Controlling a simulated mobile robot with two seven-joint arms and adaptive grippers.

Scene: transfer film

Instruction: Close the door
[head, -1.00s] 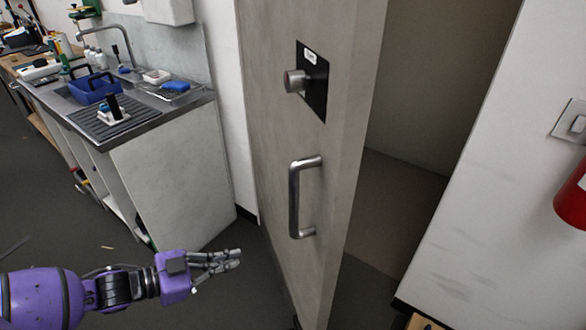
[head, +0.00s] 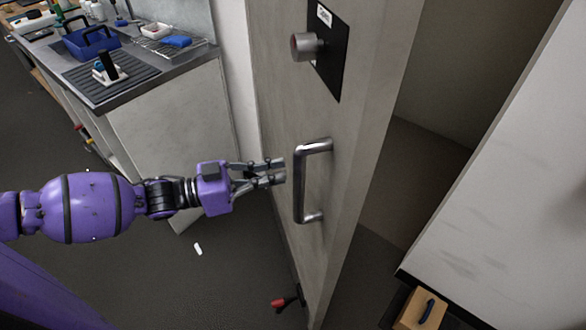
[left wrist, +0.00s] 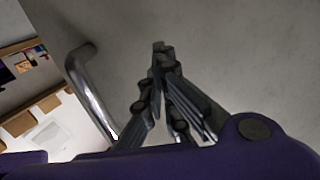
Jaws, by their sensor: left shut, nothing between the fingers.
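The grey door (head: 275,95) stands ajar, with a dark room showing past its right edge. It has a round knob (head: 305,46) on a black plate and, lower down, a metal pull handle (head: 299,185). My left gripper (head: 283,171) is shut and empty, just left of the handle in the head view. In the left wrist view the closed fingertips (left wrist: 160,48) point toward the door face (left wrist: 225,50), with the handle (left wrist: 92,92) to their left. I cannot tell whether the fingers touch the door. My right gripper is not in view.
A sink counter (head: 165,120) with a blue caddy (head: 90,40) stands left of the door. A red-tipped object (head: 280,303) lies on the floor by the door's foot. A wooden box (head: 420,310) sits at lower right. Floor at left is mostly clear.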

